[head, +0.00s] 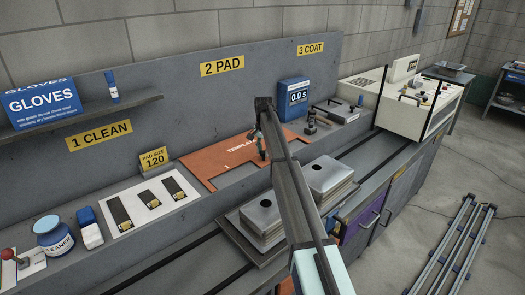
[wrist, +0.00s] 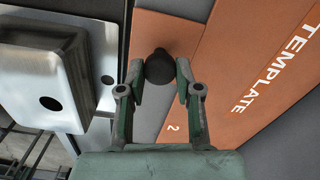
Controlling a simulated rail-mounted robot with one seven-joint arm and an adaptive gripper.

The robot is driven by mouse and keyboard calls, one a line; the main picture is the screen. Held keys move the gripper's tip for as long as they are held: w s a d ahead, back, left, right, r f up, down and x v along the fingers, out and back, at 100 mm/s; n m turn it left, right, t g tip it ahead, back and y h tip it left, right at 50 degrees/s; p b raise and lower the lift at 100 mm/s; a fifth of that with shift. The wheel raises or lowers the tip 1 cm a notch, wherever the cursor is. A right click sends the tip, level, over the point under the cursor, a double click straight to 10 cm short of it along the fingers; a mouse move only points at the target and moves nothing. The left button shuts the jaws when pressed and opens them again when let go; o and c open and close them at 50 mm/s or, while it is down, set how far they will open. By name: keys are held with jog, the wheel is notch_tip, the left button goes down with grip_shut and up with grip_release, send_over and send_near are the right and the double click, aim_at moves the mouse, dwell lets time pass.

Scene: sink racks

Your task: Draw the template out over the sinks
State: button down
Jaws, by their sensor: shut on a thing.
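The orange template (head: 205,165), a flat sheet lettered "TEMPLATE", lies on the raised ledge at the back under the "2 PAD" sign. It also fills the right of the wrist view (wrist: 245,75). My gripper (head: 261,150) is over the template. In the wrist view its fingers (wrist: 160,75) are closed around a black round knob (wrist: 160,66) on the template. Two silvery sinks, a left one (head: 264,216) and a right one (head: 328,175), sit on the lower counter in front of the ledge, uncovered. My arm partly hides the space between them. One sink shows in the wrist view (wrist: 45,65).
On the ledge, left of the template, are a white sheet with several dark pads (head: 120,222), a "PAD SIZE 120" sign (head: 153,159) and a cleaner jar (head: 55,238). A blue display box (head: 293,96) stands behind right. Dark rails (head: 360,147) run along the counter.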

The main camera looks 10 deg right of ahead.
jog(key=s+d+b, duration=0.1)
jog(key=s+d, duration=0.4)
jog(key=s, duration=0.3)
jog(key=s+d+b, duration=0.1)
jog(key=s+d, duration=0.4)
jog(key=s, duration=0.4)
jog(key=shift+s+d, duration=0.15)
jog(key=shift+d, duration=0.1)
jog(key=shift+f, duration=0.15)
jog(key=c, duration=0.8)
grip_release()
jog(key=shift+s+d, duration=0.1)
notch_tip(320, 180, up, 12)
jog(key=shift+r, duration=0.1)
